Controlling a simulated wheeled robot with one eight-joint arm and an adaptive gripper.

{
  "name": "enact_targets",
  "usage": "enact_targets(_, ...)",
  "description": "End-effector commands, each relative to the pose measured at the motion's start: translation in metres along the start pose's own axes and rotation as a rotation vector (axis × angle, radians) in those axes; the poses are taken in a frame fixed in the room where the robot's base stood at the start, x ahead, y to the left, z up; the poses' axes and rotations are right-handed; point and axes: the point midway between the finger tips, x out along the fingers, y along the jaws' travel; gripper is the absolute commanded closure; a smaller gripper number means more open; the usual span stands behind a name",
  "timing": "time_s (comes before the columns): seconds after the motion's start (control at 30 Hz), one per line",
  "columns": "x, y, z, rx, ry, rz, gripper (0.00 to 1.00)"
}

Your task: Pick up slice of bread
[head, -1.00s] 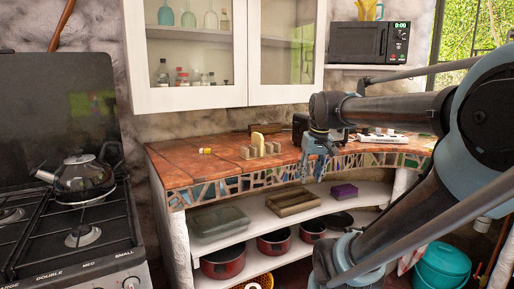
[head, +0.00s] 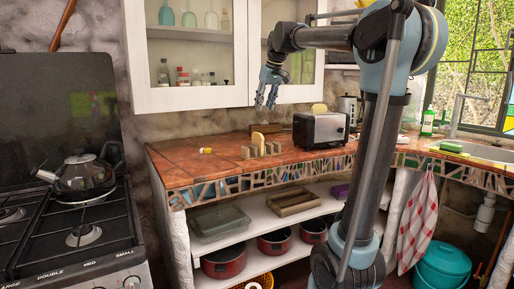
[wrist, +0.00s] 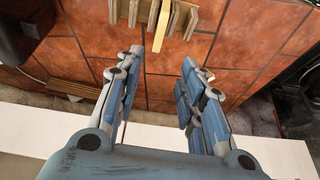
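A pale yellow slice of bread (head: 258,140) stands upright in a small slotted rack (head: 272,150) on the tiled counter. In the wrist view the slice (wrist: 160,22) shows edge-on among the rack's slats (wrist: 183,20) at the top. Another bread slice (head: 319,108) sticks out of the top of the toaster (head: 320,130). My gripper (head: 266,106) is above the rack, apart from it, with fingers pointing down. In the wrist view my gripper (wrist: 162,58) has its fingers spread with nothing between them.
The toaster stands close to the right of the rack. A wall cabinet (head: 197,62) hangs behind my gripper. A small yellow item (head: 206,151) lies left of the rack, with bare counter around it. A stove (head: 82,235) is at the left.

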Motion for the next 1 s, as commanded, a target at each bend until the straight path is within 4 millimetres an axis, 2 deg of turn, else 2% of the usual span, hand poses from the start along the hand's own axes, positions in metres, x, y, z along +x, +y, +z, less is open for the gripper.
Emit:
enact_targets(0.6, 0.102, 0.001, 0.001, 0.0, 0.0, 0.001, 0.64)
enact_targets(0.87, 0.119, 0.001, 0.002, 0.001, 0.0, 0.001, 0.64)
enact_targets(1.0, 0.134, 0.002, 0.004, 0.001, 0.0, 0.001, 0.64)
